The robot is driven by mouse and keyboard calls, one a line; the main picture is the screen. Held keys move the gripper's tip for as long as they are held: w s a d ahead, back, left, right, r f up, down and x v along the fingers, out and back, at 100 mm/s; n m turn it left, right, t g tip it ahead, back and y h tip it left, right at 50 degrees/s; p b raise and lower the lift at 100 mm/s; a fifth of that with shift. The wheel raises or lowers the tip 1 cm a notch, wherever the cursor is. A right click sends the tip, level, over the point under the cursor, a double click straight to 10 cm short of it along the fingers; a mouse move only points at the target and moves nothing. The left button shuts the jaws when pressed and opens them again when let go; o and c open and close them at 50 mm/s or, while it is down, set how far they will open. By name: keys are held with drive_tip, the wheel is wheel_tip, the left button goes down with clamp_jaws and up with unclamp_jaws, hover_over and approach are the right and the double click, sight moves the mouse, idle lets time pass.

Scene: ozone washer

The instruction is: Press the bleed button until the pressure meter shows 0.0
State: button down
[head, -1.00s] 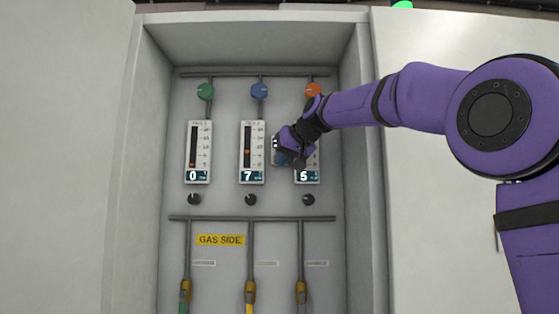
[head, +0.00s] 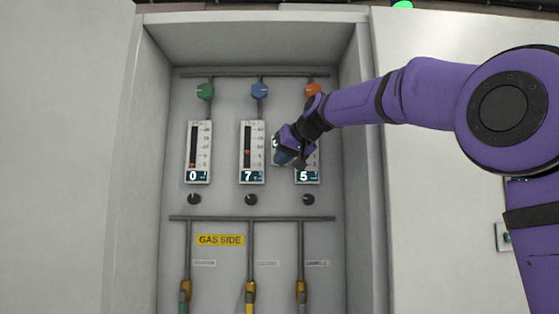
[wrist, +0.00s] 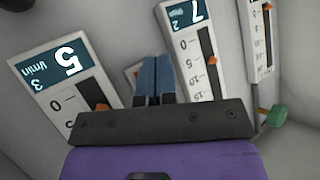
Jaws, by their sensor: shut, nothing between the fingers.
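My gripper (head: 282,156) is in front of the back panel, between the middle and right flow meters. In the wrist view its blue fingers (wrist: 155,75) are together, with nothing seen between them. A small pale plate (wrist: 132,72) shows partly behind the fingers; its edge also shows in the head view (head: 275,147). Its face is mostly hidden, so I cannot tell whether it carries the bleed button or pressure meter, or whether the fingertips touch it. No 0.0 reading is visible.
The left meter (head: 198,150) reads 0, the middle meter (head: 251,150) 7, and the right meter (head: 307,176) 5. Coloured knobs sit above and black knobs below. A yellow GAS SIDE label (head: 220,240) is lower. The cabinet's right wall (head: 358,230) stands beside my arm.

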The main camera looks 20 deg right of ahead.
idle(0.3)
drive_tip(key=s, duration=0.1)
drive_tip(key=s+a, duration=0.1)
drive_tip(key=s, duration=0.2)
drive_tip(key=shift+s+a, duration=0.3)
drive_tip(key=shift+s, duration=0.1)
idle(0.7)
drive_tip(key=s+d+f+g+h, duration=0.2)
drive_tip(key=s+d+f+g, duration=0.1)
drive_tip(key=s+f, duration=1.4)
drive_tip(key=s+d+f+m+g+h, duration=0.1)
drive_tip(key=s+d+f+g+h, duration=0.1)
drive_tip(key=s+f, duration=1.6)
drive_tip(key=shift+s+d+f+g, duration=0.2)
drive_tip(key=shift+d+g, duration=0.5)
drive_tip(key=shift+d, duration=0.35)
drive_tip(key=shift+w+r, duration=0.1)
